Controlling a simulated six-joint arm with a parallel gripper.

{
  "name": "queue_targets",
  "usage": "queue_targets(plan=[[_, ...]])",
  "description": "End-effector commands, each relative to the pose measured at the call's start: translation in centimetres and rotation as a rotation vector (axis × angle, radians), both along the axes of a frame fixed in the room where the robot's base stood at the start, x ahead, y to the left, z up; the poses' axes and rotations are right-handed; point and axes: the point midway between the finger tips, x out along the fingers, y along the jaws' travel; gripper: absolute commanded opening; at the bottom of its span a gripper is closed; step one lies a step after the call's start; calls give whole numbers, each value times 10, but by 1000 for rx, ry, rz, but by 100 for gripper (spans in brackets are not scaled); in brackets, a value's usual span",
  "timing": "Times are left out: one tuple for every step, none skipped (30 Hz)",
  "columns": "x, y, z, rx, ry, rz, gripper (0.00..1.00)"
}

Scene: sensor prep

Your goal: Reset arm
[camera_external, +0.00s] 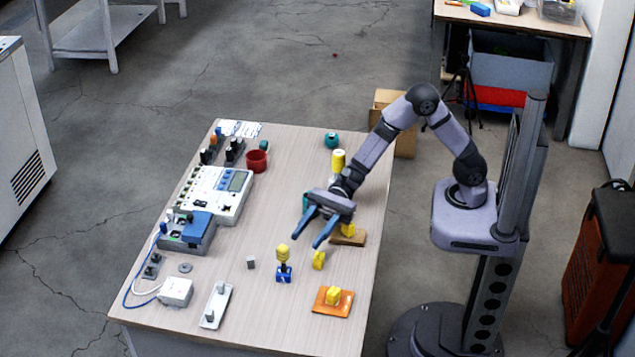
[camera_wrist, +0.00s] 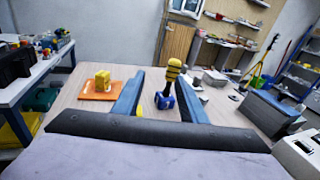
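My gripper (camera_external: 314,227) is open and empty above the middle of the light wood table (camera_external: 300,335), with its two blue fingers spread toward the front. In the wrist view the open fingers (camera_wrist: 166,97) frame a yellow-and-black object standing in a blue holder (camera_wrist: 165,100), which is farther off and not held. That object (camera_external: 283,253) stands upright in its holder to the lower left of the fingers in the external view. A small yellow block (camera_external: 318,260) lies below the fingertips. Another yellow block (camera_external: 333,295) sits on an orange plate (camera_external: 320,308) near the front right.
A white device with a screen (camera_external: 214,194) and a grey-blue unit (camera_external: 187,235) line the table's left side. A red cup (camera_external: 257,160), a yellow cylinder (camera_external: 338,160) and a teal item (camera_external: 332,140) stand toward the back. A wooden block (camera_external: 348,238) lies under my wrist. The table's middle is mostly bare.

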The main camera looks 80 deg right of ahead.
Motion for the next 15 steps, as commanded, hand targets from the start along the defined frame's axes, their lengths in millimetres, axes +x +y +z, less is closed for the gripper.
queue_targets(plan=[[-9,-3,8,-37,-21,31,39],[-16,-4,9,-64,-35,55,39],[-26,-7,10,-104,-56,90,39],[-34,-10,11,-138,-73,119,39],[-42,-13,11,-173,-92,149,39],[-54,-18,11,-223,-120,192,39],[-63,-23,12,-263,-142,226,39],[-73,-29,11,-305,-166,263,39],[-85,-38,10,-361,-199,311,39],[-94,-45,10,-404,-225,348,39],[-103,-53,8,-447,-251,388,39],[-115,-64,7,-506,-287,439,39],[-123,-74,6,-549,-314,478,39],[-131,-83,5,-592,-342,517,39],[-140,-97,4,-649,-379,570,39]])
